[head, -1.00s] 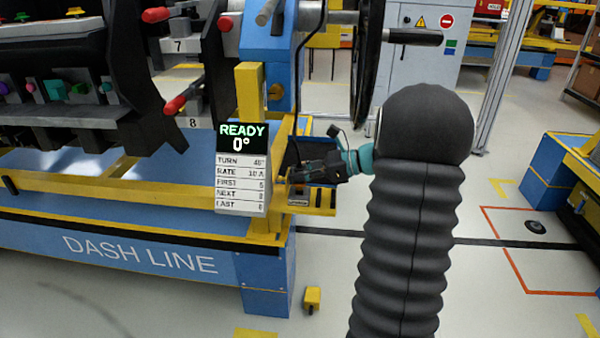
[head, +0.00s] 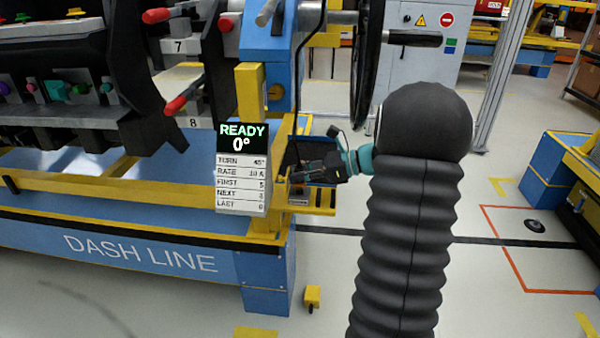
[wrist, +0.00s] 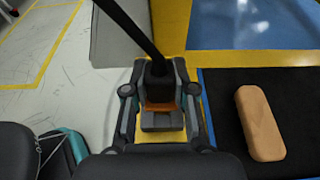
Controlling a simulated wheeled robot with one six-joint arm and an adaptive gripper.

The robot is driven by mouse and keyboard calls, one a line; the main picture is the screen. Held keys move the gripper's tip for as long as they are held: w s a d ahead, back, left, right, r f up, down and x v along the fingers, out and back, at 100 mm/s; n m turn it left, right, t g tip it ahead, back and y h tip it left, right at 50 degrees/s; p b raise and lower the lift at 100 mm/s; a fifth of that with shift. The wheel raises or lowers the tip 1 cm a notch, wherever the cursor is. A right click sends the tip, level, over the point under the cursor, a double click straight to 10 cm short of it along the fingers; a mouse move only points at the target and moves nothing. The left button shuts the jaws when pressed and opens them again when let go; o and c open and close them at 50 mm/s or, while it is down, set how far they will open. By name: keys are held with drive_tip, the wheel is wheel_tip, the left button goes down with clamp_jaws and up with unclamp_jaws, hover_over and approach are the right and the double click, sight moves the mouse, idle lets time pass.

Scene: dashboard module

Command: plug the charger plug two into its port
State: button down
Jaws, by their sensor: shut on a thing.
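My gripper (head: 296,176) is beside the right end post of the dash stand in the head view, behind the status sign's right edge. In the wrist view my gripper (wrist: 160,112) is shut on a black plug (wrist: 158,74) with an orange band low on it. A black cable (wrist: 128,25) runs from the plug up and to the left; it also hangs by the post in the head view (head: 297,80). The plug is too small to make out in the head view. Coloured connectors (head: 56,89) sit on the dash module at left. I cannot tell which port belongs to this plug.
A tan block (wrist: 261,123) lies on a black surface right of my gripper. The sign (head: 242,170) reads READY, 0°. Red-tipped handles (head: 177,104) stick out from the module's end. A dark wheel (head: 367,60) stands above my gripper. Open floor (head: 480,270) lies to the right.

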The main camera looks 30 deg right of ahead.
drive_tip(key=shift+f+b, duration=0.4)
drive_tip(key=shift+f, duration=1.05)
drive_tip(key=c, duration=0.9)
unclamp_jaws()
drive_tip(key=shift+o, duration=0.2)
drive_tip(key=v, duration=1.2)
